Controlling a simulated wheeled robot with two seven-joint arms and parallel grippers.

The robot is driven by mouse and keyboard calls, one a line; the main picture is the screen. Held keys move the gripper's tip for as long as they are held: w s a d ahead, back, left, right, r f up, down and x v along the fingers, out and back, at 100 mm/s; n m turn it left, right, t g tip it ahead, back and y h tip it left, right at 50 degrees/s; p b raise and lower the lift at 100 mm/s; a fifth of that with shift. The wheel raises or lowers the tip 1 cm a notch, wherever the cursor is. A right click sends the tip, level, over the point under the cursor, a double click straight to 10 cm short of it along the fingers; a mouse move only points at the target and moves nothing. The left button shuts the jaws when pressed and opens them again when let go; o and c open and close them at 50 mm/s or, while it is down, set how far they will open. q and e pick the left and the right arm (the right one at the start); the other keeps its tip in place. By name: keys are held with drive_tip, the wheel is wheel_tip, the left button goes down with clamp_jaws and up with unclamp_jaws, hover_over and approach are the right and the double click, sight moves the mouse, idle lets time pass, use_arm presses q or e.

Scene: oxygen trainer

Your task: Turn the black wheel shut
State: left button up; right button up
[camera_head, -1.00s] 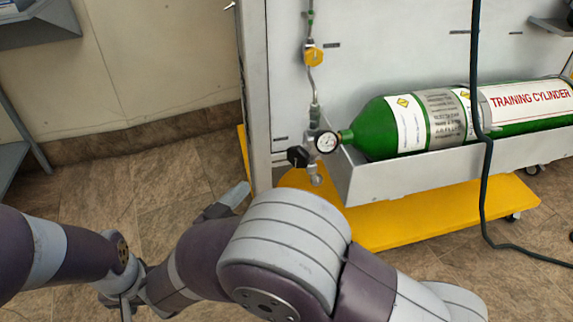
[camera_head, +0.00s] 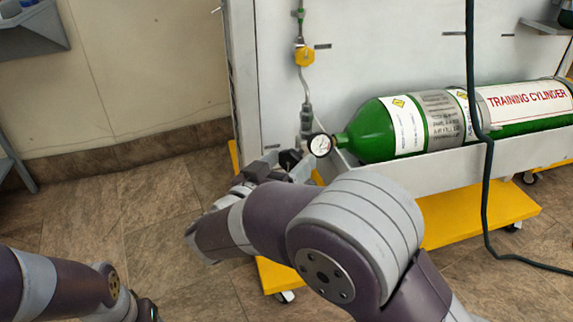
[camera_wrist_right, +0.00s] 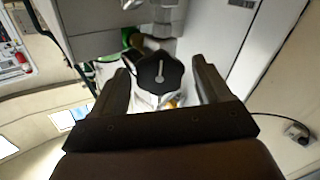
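The black wheel (camera_wrist_right: 160,73) is a lobed knob with a pale line on its face, seen face-on in the right wrist view. In the head view the wheel (camera_head: 289,158) is small and partly hidden beside the round gauge (camera_head: 319,145), left of the green training cylinder (camera_head: 372,132). My right gripper (camera_wrist_right: 160,78) is open, one finger on each side of the wheel, with gaps visible. In the head view my right gripper (camera_head: 284,166) is at the wheel. My left gripper (camera_head: 148,310) is barely visible at the bottom left; its fingers cannot be made out.
A yellow valve (camera_head: 304,56) sits on the pipe above the gauge. The cylinder lies in a grey tray (camera_head: 450,163) above a yellow wheeled base (camera_head: 470,215). A dark hose (camera_head: 485,190) hangs at the right. Floor at the left is clear.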

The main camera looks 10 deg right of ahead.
drive_tip(key=c, duration=0.9)
drive_tip(key=shift+o, duration=0.2)
